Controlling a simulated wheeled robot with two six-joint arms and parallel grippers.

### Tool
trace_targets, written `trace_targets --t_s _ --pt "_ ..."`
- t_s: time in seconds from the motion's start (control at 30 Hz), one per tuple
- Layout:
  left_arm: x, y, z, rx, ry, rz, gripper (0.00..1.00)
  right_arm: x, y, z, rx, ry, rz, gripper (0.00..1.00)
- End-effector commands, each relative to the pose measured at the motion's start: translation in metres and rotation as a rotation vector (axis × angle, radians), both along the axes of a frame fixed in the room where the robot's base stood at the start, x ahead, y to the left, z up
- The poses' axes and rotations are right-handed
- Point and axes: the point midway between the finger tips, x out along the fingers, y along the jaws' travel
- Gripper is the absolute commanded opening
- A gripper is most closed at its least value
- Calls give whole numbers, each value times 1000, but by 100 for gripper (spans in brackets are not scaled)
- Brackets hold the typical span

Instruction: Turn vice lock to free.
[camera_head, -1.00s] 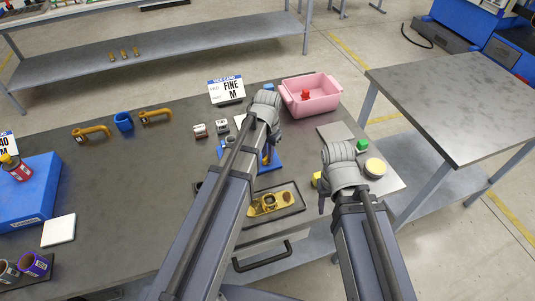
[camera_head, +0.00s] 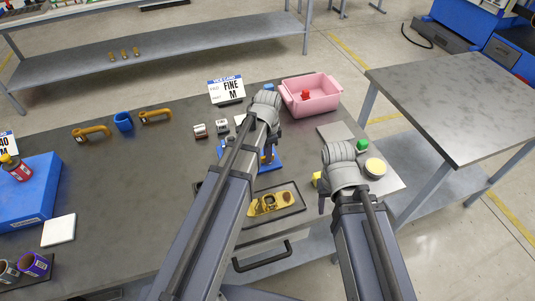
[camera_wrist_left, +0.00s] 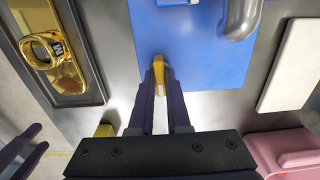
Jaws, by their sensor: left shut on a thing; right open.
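A blue plate with a grey curved bar, which looks like the vice (camera_head: 267,166), stands at mid-table, partly hidden behind my left arm. In the left wrist view its flat blue face (camera_wrist_left: 205,62) fills the upper middle. My left gripper (camera_wrist_left: 160,76) is shut on a slim yellow lever (camera_wrist_left: 158,68) against that blue face. In the head view the left gripper (camera_head: 269,148) is small and the lever is mostly hidden. My right gripper (camera_head: 322,204) is open and apart from the vice, at the table's near right. I cannot read any lock marking.
A black tray (camera_head: 296,207) with a gold fixture (camera_head: 267,204) lies just in front of the vice. A pink bin (camera_head: 318,100) stands behind on the right.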

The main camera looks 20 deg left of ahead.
Motion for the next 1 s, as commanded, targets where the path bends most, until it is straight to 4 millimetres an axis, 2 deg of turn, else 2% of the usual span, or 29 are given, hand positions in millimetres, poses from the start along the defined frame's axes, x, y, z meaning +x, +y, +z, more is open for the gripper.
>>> trace_targets --t_s 0.5,0.53,0.77,1.0 --pt "0 0 0 0 0 -18 0 0 0 0 0 0 0 50" --pt "0 0 0 0 0 -18 17 0 0 0 0 0 0 50" --pt "0 0 0 0 0 -17 43 0 0 0 0 0 0 50" --pt "0 0 0 0 0 -16 45 0 0 0 0 0 0 50"
